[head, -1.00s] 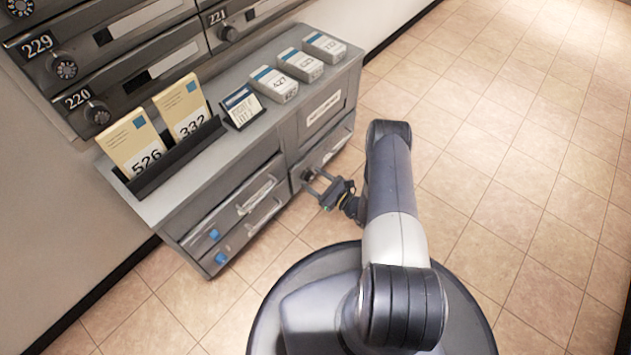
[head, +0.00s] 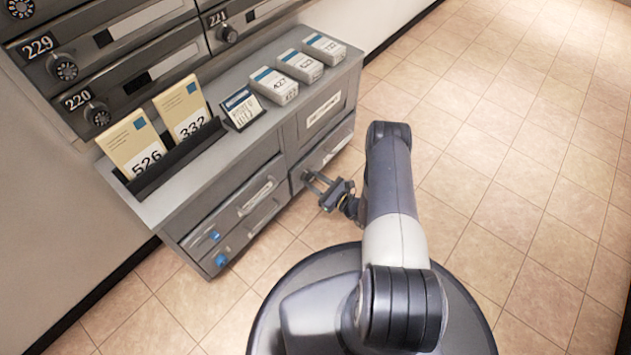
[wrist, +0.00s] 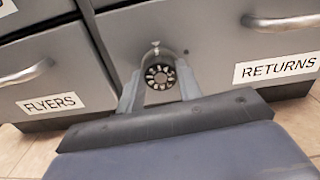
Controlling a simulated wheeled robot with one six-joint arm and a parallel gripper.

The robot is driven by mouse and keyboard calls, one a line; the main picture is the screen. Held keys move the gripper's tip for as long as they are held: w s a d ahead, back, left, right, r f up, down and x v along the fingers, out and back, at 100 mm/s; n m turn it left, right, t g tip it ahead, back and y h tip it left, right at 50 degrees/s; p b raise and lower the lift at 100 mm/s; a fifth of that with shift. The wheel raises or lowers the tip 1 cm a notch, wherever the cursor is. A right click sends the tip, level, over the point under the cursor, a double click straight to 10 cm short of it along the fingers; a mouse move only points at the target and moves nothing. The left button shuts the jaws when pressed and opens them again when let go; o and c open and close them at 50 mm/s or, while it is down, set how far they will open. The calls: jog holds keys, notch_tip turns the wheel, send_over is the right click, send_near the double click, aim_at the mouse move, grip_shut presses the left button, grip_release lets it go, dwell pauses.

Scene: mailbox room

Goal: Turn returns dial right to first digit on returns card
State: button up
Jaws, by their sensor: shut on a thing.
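The returns dial (wrist: 160,76) is a small round dark knob with pale marks around its face. It sits on the grey drawer front (wrist: 215,50) to the left of the RETURNS label (wrist: 279,67). A small pale pointer mark shows just above it. My gripper (wrist: 160,88) is shut on the dial, one finger on each side. In the head view my gripper (head: 311,181) reaches the lower right drawer, and the dial is mostly hidden by the fingers. A small card with a blue header (head: 243,108) stands on the cabinet top; its text is too small to read.
A FLYERS drawer (wrist: 50,103) with a bar handle is to the left. On the cabinet top (head: 165,198) are a holder with cards 526 (head: 141,150) and 332 (head: 186,114), and several card stacks (head: 301,65). Open tiled floor (head: 500,170) lies to the right.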

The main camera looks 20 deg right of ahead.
jog(key=m, duration=0.4)
jog(key=shift+m, duration=0.4)
jog(key=m, duration=0.5)
jog(key=shift+d+f, duration=0.1)
jog(key=m, duration=0.5)
jog(key=shift+m, duration=0.4)
jog(key=m, duration=0.4)
jog(key=shift+f+m, duration=0.1)
jog(key=shift+m, duration=0.3)
jog(key=shift+w, duration=0.1)
jog(key=o, duration=1)
